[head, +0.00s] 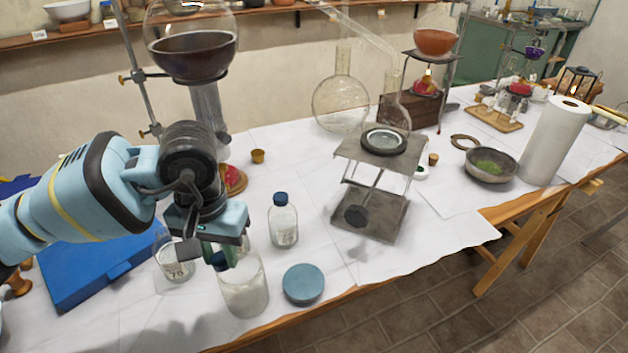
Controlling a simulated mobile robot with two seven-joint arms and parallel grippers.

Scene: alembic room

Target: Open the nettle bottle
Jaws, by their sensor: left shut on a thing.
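My left gripper (212,252) points down over the front left of the table. It is shut on a small dark blue-green cap (219,262) at the mouth of a clear glass bottle with pale contents (245,290). The fingers hide most of the cap, so I cannot tell whether it is seated or lifted. Another clear bottle with a dark blue cap (283,222) stands upright behind and to the right. A clear glass vessel (174,262) stands left of the fingers, partly hidden. I cannot read which bottle is nettle. My right gripper is out of view.
A round blue lid or tin (303,284) lies right of the front bottle, near the table edge. A metal stand (368,208) with a dish stands beyond it. A blue case (90,270) is at left. Large flasks (340,103) stand behind. Bare tabletop lies front right.

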